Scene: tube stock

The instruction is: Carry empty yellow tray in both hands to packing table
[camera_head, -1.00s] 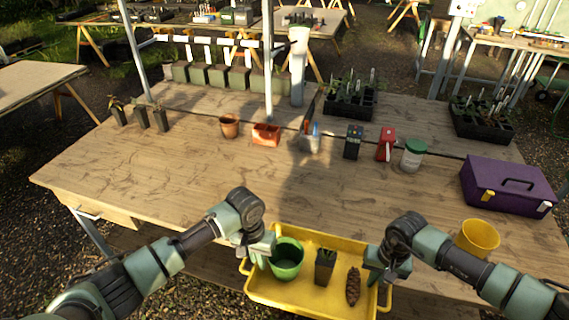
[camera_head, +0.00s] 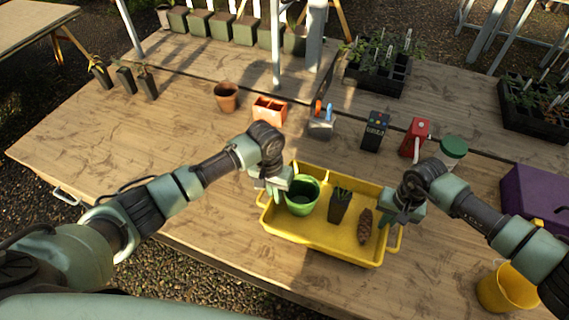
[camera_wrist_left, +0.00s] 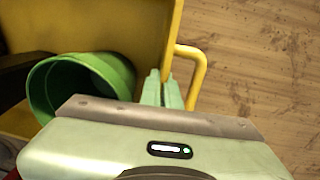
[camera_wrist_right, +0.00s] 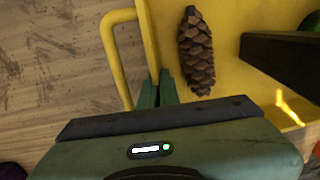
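The yellow tray (camera_head: 320,240) is over the near part of the wooden table. It is not empty: it holds a green pot (camera_head: 302,203), a small black pot with a seedling (camera_head: 340,210) and a pine cone (camera_head: 365,226). My left gripper (camera_head: 277,190) is at the tray's left end, fingers closed on the end wall beside the handle (camera_wrist_left: 200,75). My right gripper (camera_head: 392,215) is closed likewise on the right end wall, beside that handle (camera_wrist_right: 112,50). The tray looks about level. I cannot tell whether its bottom touches the table.
Beyond the tray stand a terracotta pot (camera_head: 226,97), an orange planter (camera_head: 270,110), a tool holder (camera_head: 321,124), a dark box (camera_head: 375,131) and a red item (camera_head: 414,137). A yellow pot (camera_head: 503,288) and purple toolbox (camera_head: 535,197) are right. The table's left middle is clear.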

